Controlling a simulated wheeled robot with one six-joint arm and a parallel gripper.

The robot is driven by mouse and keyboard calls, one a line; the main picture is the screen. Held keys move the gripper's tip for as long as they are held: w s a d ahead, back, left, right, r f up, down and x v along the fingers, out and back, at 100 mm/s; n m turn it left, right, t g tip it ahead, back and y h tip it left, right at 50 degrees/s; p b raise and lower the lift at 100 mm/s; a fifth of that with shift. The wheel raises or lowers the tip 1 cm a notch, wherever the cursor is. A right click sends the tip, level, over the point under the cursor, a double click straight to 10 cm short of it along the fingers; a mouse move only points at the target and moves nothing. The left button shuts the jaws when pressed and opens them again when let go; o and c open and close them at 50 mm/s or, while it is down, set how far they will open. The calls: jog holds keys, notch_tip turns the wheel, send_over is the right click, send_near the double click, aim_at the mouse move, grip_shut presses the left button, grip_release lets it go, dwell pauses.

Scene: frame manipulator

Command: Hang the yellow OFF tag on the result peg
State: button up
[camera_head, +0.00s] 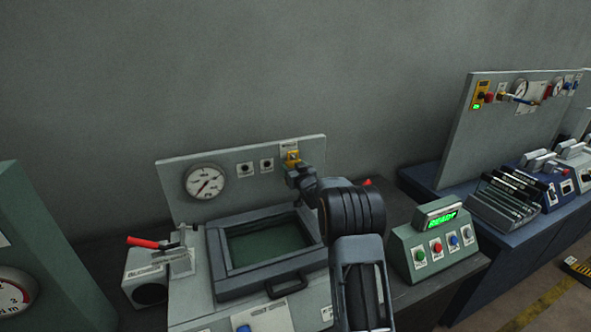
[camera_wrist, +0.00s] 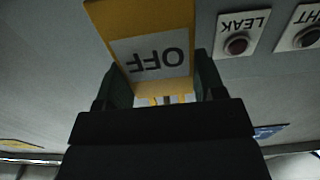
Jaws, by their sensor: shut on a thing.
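The yellow OFF tag (camera_wrist: 150,55) is upside down in the wrist view, with black OFF letters on a pale label. My gripper (camera_wrist: 162,80) has one finger on each side of it and is shut on it. In the head view, my gripper (camera_head: 296,170) is at the right end of the grey gauge panel, and the yellow tag (camera_head: 292,157) shows just above it. I cannot tell whether the tag touches the panel or hangs on something. The peg labelled LEAK (camera_wrist: 236,46) and a second peg (camera_wrist: 307,38), its label partly cut off, show beside the tag.
The panel carries a pressure gauge (camera_head: 206,181) at its left. Below it is an open basin (camera_head: 268,241) with a dark frame. A red-handled clamp (camera_head: 147,243) stands left, and a green button box (camera_head: 437,244) stands right. Another bench (camera_head: 515,215) is farther right.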

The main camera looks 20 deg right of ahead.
jog(key=shift+w, duration=0.3)
jog(key=shift+w+f, duration=0.2)
jog(key=shift+f, duration=0.05)
jog(key=shift+w+f+b, duration=0.25)
jog(key=shift+w+b, duration=0.15)
jog(key=shift+b, duration=0.3)
jog(key=o, duration=1)
